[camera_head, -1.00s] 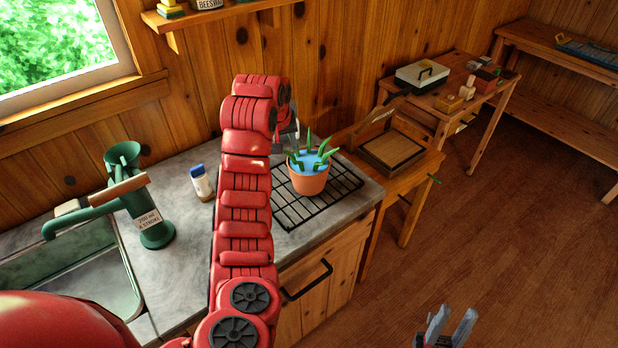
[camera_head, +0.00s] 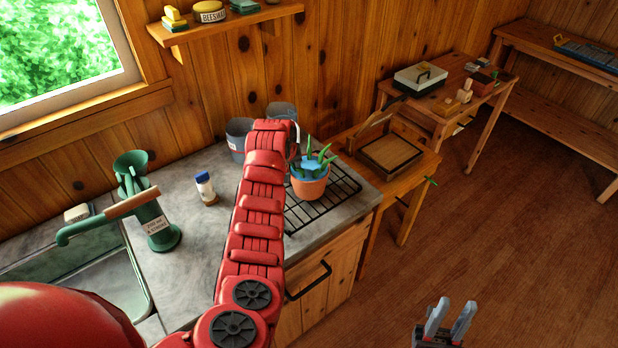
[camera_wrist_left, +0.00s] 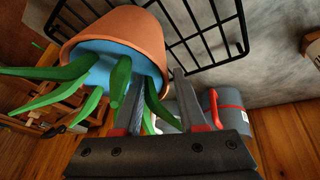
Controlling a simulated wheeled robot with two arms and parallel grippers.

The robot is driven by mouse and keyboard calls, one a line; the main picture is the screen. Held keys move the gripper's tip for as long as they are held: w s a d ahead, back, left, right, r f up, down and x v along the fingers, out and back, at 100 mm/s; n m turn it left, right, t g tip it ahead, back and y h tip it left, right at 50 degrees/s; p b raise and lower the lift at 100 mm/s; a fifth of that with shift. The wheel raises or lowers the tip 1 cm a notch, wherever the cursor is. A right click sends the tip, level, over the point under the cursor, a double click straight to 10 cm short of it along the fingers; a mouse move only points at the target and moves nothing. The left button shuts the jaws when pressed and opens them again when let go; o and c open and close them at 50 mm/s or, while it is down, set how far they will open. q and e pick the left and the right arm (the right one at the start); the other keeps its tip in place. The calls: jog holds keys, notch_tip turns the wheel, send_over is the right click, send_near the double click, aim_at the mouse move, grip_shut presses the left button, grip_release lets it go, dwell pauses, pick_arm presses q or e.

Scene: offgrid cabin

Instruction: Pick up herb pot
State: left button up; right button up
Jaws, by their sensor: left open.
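The herb pot (camera_head: 310,186) is a terracotta pot with a blue top and green leaves, upright on a black wire rack (camera_head: 347,192) on the counter. The left wrist view shows its rim (camera_wrist_left: 130,25) and leaves close up. My left gripper (camera_wrist_left: 158,74) is open beside the rim. Its left finger overlaps the pot in that view, and I cannot tell whether it touches. In the head view my red left arm hides most of that gripper. My right gripper (camera_head: 455,304) is open and empty at the bottom, over the floor, far from the pot.
Grey containers (camera_head: 238,138) stand behind my left arm by the wall. A wooden tray-like frame (camera_head: 391,153) sits on the side table. The floor at right is clear.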

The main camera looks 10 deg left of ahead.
pick_arm(q)
jog(key=shift+f, duration=0.25)
grip_shut()
dwell(1.3)
